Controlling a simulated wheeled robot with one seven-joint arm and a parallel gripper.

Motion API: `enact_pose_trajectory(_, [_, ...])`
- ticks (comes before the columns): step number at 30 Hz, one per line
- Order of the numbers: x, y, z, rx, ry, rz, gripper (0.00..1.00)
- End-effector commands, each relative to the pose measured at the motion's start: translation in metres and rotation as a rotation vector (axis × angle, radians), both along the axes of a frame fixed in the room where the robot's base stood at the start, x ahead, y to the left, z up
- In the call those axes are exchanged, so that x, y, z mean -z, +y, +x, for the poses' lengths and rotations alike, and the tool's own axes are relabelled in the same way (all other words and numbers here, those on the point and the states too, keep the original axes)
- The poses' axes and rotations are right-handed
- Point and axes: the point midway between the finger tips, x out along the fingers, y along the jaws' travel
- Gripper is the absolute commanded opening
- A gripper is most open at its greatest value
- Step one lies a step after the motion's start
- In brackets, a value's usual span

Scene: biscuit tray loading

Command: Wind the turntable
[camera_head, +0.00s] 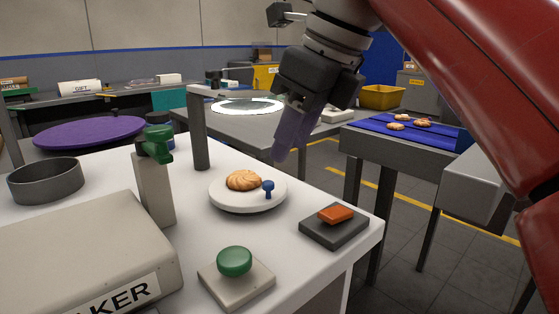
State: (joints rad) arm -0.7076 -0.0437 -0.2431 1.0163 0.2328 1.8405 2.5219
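The turntable (238,204) is a small white disc on the white table. A round golden biscuit (243,180) lies on it, and a small blue knob (268,187) stands on its right side. My gripper (282,157) hangs above and to the right of the turntable, pointing down, and appears apart from the knob. Its fingers overlap from this side, so I cannot see whether there is a gap between them. Nothing clearly shows in its grip.
A green button (234,261) and an orange switch (336,214) sit near the front edge. A grey post (200,130) and a green-topped stand (153,185) rise behind and left. A grey ring (45,181) lies left. Biscuits lie on a blue belt (445,137).

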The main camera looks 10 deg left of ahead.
Motion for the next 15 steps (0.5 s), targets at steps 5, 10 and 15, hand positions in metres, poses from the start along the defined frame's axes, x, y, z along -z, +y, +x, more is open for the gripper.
enact_pose_trajectory(5, [0.002,0.009,-0.003,0.047,0.028,0.010,0.38])
enact_pose_trajectory(10, [0.027,0.017,0.001,0.049,0.028,0.008,0.38])
enact_pose_trajectory(15, [0.051,0.026,0.006,0.048,0.027,0.009,0.38])
